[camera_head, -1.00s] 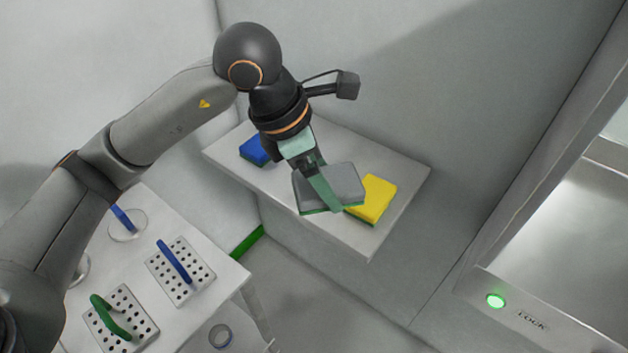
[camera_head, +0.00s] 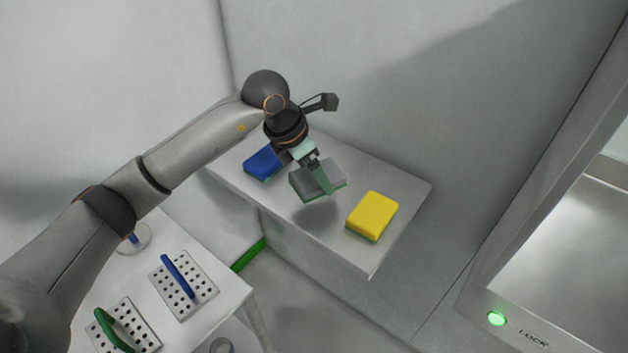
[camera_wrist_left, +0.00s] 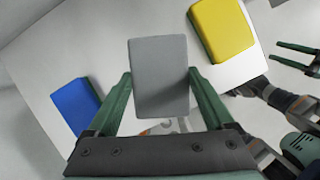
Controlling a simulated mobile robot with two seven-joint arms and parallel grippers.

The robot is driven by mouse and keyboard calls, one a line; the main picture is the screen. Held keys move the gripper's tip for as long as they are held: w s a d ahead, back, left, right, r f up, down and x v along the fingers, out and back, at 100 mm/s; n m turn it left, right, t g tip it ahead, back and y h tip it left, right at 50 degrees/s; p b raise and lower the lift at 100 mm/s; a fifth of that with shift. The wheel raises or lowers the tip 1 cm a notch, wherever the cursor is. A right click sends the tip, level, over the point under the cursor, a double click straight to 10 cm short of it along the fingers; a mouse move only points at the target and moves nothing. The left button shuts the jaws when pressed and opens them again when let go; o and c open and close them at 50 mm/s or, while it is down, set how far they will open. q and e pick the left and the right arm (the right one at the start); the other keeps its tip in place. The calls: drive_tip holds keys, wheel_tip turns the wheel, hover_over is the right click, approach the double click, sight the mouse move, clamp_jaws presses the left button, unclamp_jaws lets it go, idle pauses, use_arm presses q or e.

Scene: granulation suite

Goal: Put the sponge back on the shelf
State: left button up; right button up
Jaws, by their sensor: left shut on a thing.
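A grey sponge (camera_head: 306,182) with a green underside is held between the fingers of my left gripper (camera_head: 322,178), over the shelf (camera_head: 395,180). A shadow lies on the shelf below it, so it looks a little raised. In the left wrist view the grey sponge (camera_wrist_left: 160,78) sits between the two green fingers (camera_wrist_left: 160,100). A blue sponge (camera_head: 263,163) lies on the shelf to its left, and a yellow sponge (camera_head: 373,214) lies to its right. My right gripper (camera_wrist_left: 298,58) shows only at the right edge of the left wrist view, fingers apart and empty.
A white table (camera_head: 215,318) with perforated plates, a blue handle (camera_head: 177,276) and a green handle (camera_head: 113,330) stands at the lower left. A metal hatch with a green lit button (camera_head: 496,319) is at the right. Bare shelf lies between the blue and yellow sponges.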

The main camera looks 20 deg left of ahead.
sight(314, 185)
use_arm(q)
drive_tip(key=shift+w+a+f, duration=0.35)
drive_tip(key=shift+w+f, duration=0.25)
drive_tip(key=shift+f, duration=0.25)
drive_tip(key=shift+f+p, duration=0.4)
drive_tip(key=shift+f, duration=1.1)
drive_tip(key=shift+f, duration=0.25)
drive_tip(key=o, duration=1.1)
drive_tip(key=shift+r, duration=0.1)
drive_tip(key=shift+c, duration=0.2)
drive_tip(key=v, duration=1.2)
drive_tip(key=shift+d+r+b, duration=0.1)
drive_tip(key=shift+r+b, duration=0.1)
drive_tip(key=shift+b, duration=0.1)
